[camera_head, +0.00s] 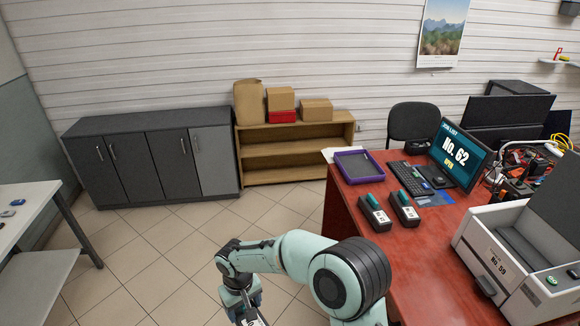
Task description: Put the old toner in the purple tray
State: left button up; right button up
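The purple tray (341,163) lies on the red desk, left of the keyboard, and looks empty. Two dark toner cartridges with green tops and white labels, a left one (375,214) and a right one (404,209), stand side by side on the desk in front of the tray. Their label text is too small to read. My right gripper (247,312) hangs low at the bottom edge, left of the desk. A pale, dark-edged piece shows at its tip, but the fingers are mostly cut off. My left gripper is out of view.
A printer (500,262) marked No. 59 stands open on the desk (420,270) at right. A wooden shelf (292,160) and dark cabinets (150,158) line the wall. The tiled floor at left is clear.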

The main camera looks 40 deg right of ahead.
aim_at(353, 168)
jog(key=i+l+z, duration=0.1)
jog(key=i+z, duration=0.3)
jog(key=i, duration=0.15)
jog(key=i+j+z, duration=0.1)
jog(key=i+z, duration=0.3)
jog(key=i, duration=0.15)
jog(key=i+z, duration=0.3)
jog(key=i, duration=0.95)
jog(key=i+l+z, duration=0.35)
jog(key=i+l, duration=0.25)
jog(key=i, duration=0.15)
